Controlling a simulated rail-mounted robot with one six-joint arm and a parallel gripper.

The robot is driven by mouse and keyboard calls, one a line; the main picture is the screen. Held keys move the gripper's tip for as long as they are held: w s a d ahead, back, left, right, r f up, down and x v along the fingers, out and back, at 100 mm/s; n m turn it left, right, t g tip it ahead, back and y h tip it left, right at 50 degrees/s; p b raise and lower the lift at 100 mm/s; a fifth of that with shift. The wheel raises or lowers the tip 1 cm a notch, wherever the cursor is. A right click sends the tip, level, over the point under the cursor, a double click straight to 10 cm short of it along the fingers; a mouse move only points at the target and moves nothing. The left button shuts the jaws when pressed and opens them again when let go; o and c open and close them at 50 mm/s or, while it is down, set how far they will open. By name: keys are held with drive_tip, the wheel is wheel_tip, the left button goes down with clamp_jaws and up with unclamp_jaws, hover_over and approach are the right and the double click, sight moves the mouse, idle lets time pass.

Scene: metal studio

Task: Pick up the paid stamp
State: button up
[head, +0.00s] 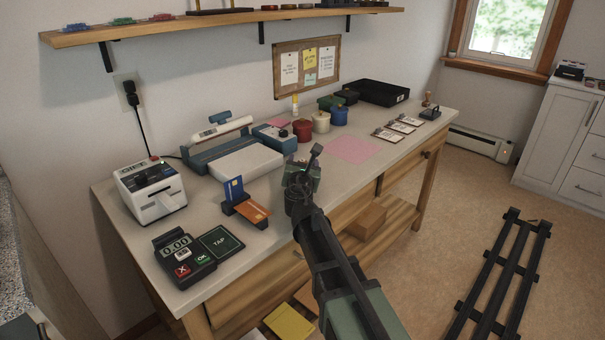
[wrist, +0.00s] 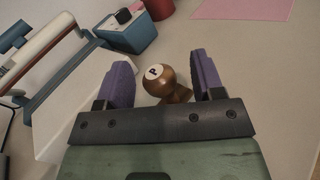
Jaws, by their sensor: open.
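A stamp with a round brown knob (wrist: 153,74) and a white disc lettered "P" on top stands on the table in the wrist view. My gripper (wrist: 160,62) is open, with its two purple fingers on either side of the knob. Gaps show between the knob and both fingers. The lower part of the stamp is partly hidden by the gripper body. In the head view my gripper (head: 304,162) is over the middle of the table, and the stamp there is hidden or too small to make out.
A blue-and-white machine (head: 247,160) stands left of my gripper, with lidded pots (head: 302,129) behind it. A pink sheet (head: 354,149) lies to the right. Another wooden-handled item (head: 427,99) stands near the table's far right. A card terminal (head: 180,256) sits at the front left.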

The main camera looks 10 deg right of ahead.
drive_tip(key=shift+w, duration=0.15)
drive_tip(key=c, duration=1)
wheel_tip(320, 180, up, 20)
drive_tip(key=p, duration=2)
